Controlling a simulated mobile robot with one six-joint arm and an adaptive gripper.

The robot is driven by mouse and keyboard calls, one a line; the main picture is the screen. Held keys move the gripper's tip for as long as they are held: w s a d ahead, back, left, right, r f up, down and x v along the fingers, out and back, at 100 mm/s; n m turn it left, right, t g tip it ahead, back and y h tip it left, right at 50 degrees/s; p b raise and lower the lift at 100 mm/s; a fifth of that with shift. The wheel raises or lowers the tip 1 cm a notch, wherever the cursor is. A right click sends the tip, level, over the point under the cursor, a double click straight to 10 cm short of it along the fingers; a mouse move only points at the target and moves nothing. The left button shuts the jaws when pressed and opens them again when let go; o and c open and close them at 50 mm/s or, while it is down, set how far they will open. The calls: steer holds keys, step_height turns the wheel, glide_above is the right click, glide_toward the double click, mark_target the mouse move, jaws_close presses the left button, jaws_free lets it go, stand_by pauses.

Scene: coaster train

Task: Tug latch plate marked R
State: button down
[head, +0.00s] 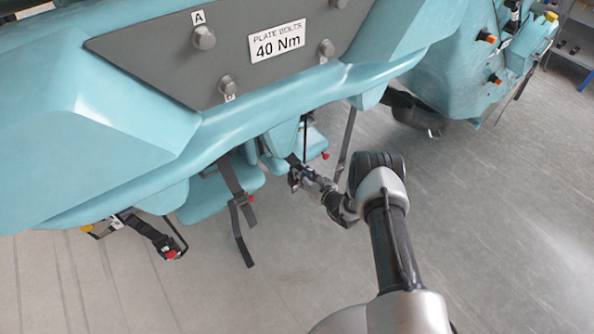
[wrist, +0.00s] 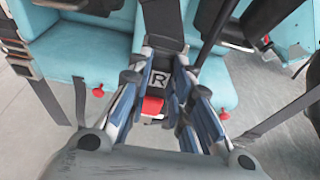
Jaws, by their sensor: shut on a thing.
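The latch plate marked R (wrist: 158,84) hangs on a dark strap (wrist: 162,22) in front of a light-blue seat, in the middle of the wrist view. My gripper (wrist: 161,78) has a finger on each side of it and is shut on it. A red buckle part (wrist: 152,106) shows just below the R mark, between the fingers. I cannot tell whether the plate is seated in the buckle. In the head view my gripper (head: 300,177) is small, below the teal car body, and the R mark is too small to read.
The teal car body (head: 110,110) overhangs the seats, with a grey plate (head: 140,55) bolted on it. Another strap (head: 236,190) hangs to the left, and a red-ended buckle (head: 170,252) is further left. Red knobs (wrist: 98,93) (wrist: 223,114) flank my fingers. Grey floor is open at right.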

steer(key=shift+r, duration=0.1)
steer(key=c, duration=1.4)
jaws_free()
steer(key=shift+o, duration=0.2)
